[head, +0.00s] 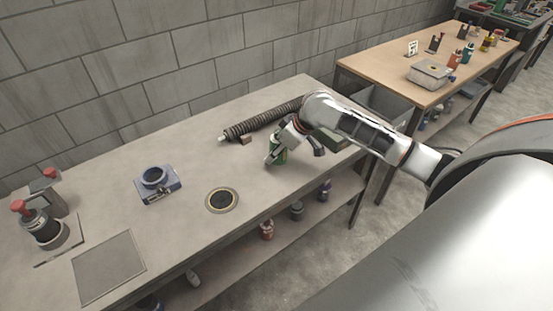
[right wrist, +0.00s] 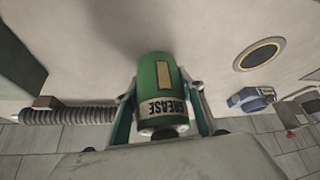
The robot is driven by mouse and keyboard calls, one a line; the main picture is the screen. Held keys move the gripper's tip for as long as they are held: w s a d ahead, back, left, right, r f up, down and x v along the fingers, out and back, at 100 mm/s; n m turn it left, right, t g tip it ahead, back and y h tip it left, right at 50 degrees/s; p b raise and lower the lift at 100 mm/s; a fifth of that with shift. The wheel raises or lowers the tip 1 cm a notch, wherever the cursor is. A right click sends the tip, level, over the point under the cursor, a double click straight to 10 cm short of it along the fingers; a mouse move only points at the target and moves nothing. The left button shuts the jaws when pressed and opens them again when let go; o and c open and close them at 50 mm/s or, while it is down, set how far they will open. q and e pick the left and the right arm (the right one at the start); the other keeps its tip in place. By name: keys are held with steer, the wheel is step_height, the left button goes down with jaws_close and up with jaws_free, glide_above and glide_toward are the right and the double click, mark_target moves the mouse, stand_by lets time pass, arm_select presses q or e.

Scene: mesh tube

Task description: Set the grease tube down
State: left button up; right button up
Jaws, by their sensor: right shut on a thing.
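The grease tube (right wrist: 162,88) is a green cylinder with a pale label reading GREASE. In the right wrist view it sits between the two fingers of my right gripper (right wrist: 163,105), which is shut on it. In the head view the green tube (head: 279,155) is at the right part of the grey workbench (head: 190,235), partly hidden by my right gripper (head: 273,160). It looks roughly upright, at or close to the bench top; I cannot tell whether its base touches. My left gripper is not in view.
A ribbed dark hose (head: 262,120) lies behind the tube near the wall. A round black disc with a yellow ring (head: 222,200) is set to the left, with a blue device (head: 157,184) beyond it. The bench between tube and disc is clear.

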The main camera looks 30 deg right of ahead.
step_height(320, 180, down, 3)
steer(key=shift+r, duration=0.15)
steer(key=shift+f, duration=0.3)
steer(key=shift+f, duration=0.1)
steer(key=o, duration=1.2)
steer(key=shift+s+d+r, duration=0.1)
steer(key=shift+r, duration=0.3)
steer(key=v, duration=1.1)
steer(key=shift+s+r, duration=0.1)
steer(key=shift+r, duration=0.1)
